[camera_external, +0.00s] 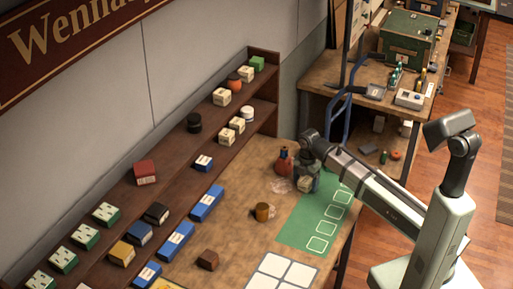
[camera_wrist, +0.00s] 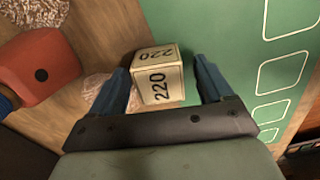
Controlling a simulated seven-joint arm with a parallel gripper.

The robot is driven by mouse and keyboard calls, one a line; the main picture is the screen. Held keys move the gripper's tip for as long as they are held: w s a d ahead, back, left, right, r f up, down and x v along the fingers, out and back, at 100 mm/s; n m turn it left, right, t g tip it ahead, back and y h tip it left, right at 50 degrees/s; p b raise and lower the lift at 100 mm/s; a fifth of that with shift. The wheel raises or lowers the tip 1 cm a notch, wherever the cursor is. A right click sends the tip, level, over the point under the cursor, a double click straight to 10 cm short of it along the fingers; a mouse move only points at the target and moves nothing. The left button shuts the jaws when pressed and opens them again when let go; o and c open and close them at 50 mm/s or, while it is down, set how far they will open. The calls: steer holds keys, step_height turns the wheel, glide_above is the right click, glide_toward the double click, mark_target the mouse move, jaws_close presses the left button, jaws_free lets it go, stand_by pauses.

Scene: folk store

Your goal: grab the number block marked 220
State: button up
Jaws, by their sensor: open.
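The number block (camera_wrist: 161,88) is a cream cube with 220 printed on two faces that show in the wrist view. It rests at the edge of the green mat (camera_wrist: 215,40), by the bare wood. My gripper (camera_wrist: 162,85) is open with its blue fingers on either side of the block; I cannot tell whether they touch it. In the external view the block (camera_external: 305,184) shows small below my gripper (camera_external: 306,176), at the mat's upper left.
A red object with a dark dot (camera_wrist: 38,70) lies left of the block; in the external view a red flask-like item (camera_external: 284,166) stands there. Crumpled clear wrap (camera_wrist: 98,88) lies by the left finger. A brown mug (camera_external: 262,212) stands nearer. Shelves (camera_external: 150,185) with boxes line the wall.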

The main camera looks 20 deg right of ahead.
steer(key=c, duration=1)
steer(key=shift+c, duration=0.2)
